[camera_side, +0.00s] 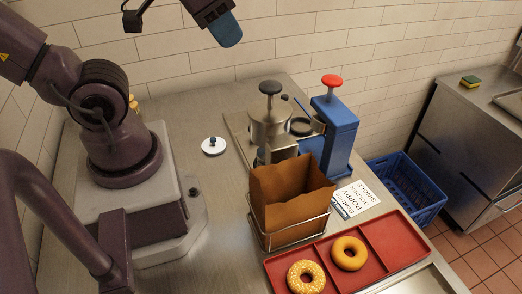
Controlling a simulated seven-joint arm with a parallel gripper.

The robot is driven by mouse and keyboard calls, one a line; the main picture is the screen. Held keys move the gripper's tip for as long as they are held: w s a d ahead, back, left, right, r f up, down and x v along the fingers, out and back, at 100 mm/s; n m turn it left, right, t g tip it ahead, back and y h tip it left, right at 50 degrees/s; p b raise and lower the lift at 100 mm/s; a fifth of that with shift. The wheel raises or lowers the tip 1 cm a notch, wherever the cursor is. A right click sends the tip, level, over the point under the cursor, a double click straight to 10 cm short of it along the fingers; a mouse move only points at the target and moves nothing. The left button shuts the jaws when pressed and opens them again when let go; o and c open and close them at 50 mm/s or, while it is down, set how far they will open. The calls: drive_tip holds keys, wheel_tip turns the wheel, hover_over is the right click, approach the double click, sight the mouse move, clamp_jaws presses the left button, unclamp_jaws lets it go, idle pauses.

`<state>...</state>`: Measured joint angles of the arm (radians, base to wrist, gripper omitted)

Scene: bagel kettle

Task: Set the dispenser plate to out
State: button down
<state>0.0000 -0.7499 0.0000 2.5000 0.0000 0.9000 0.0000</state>
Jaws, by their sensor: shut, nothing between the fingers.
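A blue dispenser (337,133) with a red knob (332,81) on top stands upright at the back of the steel counter, right of a metal kettle (268,125) with a black knob. I cannot make out the dispenser's plate or its position; the brown paper bag and a metal block in front hide the low part. My gripper (226,32) is at the top of the view, high above the counter and up and left of the dispenser. Its blue fingertips are together, with nothing held. It is apart from everything.
A brown paper bag (285,204) stands in a wire holder before the dispenser. A red tray (393,240) at the front holds two bagels. A printed card (357,198) lies behind it. A white lid (213,146) lies left of the kettle. A blue crate (408,187) is at right.

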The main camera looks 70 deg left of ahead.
drive_tip(key=c, duration=1.3)
unclamp_jaws()
drive_tip(key=shift+r, duration=0.35)
drive_tip(key=o, duration=0.4)
wheel_tip(320, 180, up, 4)
drive_tip(key=shift+f, duration=0.25)
drive_tip(key=shift+c, duration=0.2)
drive_tip(key=w+a+m+g, duration=0.25)
drive_tip(key=w+a, duration=0.25)
drive_tip(key=a, duration=0.3)
drive_tip(key=w+a+m+g, duration=0.2)
drive_tip(key=w+a+g, duration=0.15)
drive_tip(key=a, duration=0.45)
drive_tip(key=f, duration=3.7)
drive_tip(key=shift+w+d, duration=0.2)
drive_tip(key=shift+d, duration=0.05)
